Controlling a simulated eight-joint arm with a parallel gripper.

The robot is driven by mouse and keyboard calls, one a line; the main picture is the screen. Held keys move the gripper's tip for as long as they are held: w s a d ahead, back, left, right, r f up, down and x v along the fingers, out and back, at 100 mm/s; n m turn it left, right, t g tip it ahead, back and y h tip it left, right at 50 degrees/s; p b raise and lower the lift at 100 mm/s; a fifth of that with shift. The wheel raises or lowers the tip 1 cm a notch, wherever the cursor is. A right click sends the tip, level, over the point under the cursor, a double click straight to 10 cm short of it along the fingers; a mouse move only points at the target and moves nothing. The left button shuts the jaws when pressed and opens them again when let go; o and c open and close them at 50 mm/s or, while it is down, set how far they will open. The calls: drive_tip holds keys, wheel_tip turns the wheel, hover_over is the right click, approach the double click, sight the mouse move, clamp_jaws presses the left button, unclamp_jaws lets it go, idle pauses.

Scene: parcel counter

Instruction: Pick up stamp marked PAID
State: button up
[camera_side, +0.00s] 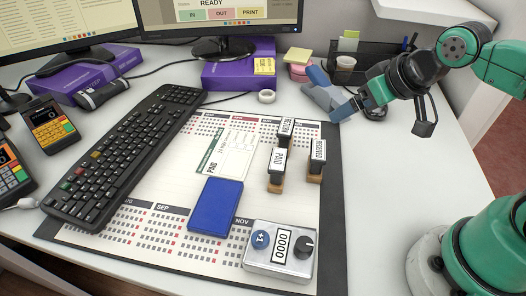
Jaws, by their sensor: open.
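The stamp marked PAID (278,164) stands upright on the desk calendar mat, with a black handle, a white label and a wooden base. A second stamp marked RECEIVED (317,157) stands just to its right. A third stamp (287,128) stands just behind it; its label is hard to read.
A blue ink pad (216,206) and a silver numbering device (280,250) lie in front of the stamps. A paper slip marked PAID (227,152) lies left. A black organizer (372,62) stands behind my gripper.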

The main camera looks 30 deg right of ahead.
drive_tip(key=shift+o, duration=0.2)
drive_tip(key=n+g+y, duration=0.3)
drive_tip(key=n+g, duration=0.1)
drive_tip(key=n, duration=0.5)
approach(280, 159)
drive_tip(key=x, duration=0.4)
drive_tip(key=shift+w+d+f, duration=0.15)
drive_tip(key=shift+d+f, duration=0.15)
drive_tip(key=shift+f, duration=0.05)
drive_tip(key=shift+a+f, duration=0.2)
drive_tip(key=shift+a, duration=0.1)
drive_tip(key=shift+a+f, duration=0.15)
drive_tip(key=shift+f, duration=0.05)
drive_tip(key=shift+x, duration=2.65)
